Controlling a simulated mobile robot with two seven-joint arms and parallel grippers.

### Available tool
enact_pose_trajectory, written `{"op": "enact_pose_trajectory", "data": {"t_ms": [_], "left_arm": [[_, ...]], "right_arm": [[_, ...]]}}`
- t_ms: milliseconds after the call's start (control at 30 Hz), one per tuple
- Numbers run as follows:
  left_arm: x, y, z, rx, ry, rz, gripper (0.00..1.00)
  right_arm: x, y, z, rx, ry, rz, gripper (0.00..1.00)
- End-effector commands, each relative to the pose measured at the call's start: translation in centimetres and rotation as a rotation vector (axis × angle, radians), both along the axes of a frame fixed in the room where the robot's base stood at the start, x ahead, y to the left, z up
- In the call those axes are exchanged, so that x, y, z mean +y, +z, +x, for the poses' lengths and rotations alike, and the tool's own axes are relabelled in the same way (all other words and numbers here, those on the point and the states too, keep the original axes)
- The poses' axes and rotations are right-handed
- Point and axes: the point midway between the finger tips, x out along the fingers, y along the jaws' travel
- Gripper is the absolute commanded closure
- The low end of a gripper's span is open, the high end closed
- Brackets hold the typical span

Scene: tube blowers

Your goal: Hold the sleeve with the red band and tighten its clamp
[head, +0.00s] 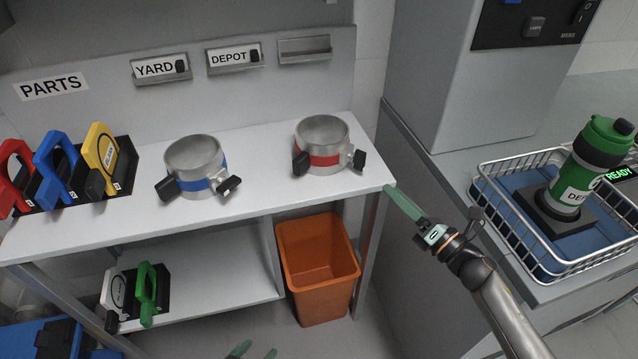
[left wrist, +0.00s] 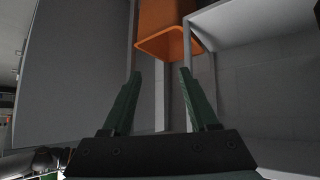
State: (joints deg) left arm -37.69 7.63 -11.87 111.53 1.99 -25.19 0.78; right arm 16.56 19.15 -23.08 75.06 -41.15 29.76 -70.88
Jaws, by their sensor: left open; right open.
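The sleeve with the red band (head: 322,131) stands upright on the white bench top near its right end. Its red band (head: 325,160) runs around the lower part, with a black tab (head: 300,163) at the left and a black clamp knob (head: 358,160) at the right. My right gripper (head: 390,190) is open and empty at the bench's right corner, apart from the sleeve. My left gripper (head: 255,351) is low at the bottom edge, only its fingertips showing. The left wrist view shows it open and empty (left wrist: 160,76), below the orange bin.
A blue-banded sleeve (head: 194,160) stands left of the red one. Coloured handles sit in a rack (head: 125,160) at the bench's left. An orange bin (head: 318,280) is under the bench. A wire basket (head: 535,270) with a green-lidded canister (head: 590,160) stands right.

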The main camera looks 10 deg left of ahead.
Motion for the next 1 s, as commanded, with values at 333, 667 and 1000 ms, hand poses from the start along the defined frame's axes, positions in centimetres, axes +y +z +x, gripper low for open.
{"op": "enact_pose_trajectory", "data": {"t_ms": [333, 667, 1000], "left_arm": [[-0.1, 5.2, 7.8, -0.118, -0.068, -0.052, 0.40], [0.1, 16.5, 17.7, -0.261, -0.195, -0.099, 0.40], [1.1, 24.6, 21.8, -0.336, -0.255, -0.065, 0.40]], "right_arm": [[0.0, 0.0, 0.0, 0.003, -0.002, 0.006, 0.50], [0.0, 0.0, 0.0, 0.005, -0.003, 0.007, 0.50], [0.0, 0.0, 0.0, 0.005, -0.003, 0.007, 0.50]]}}
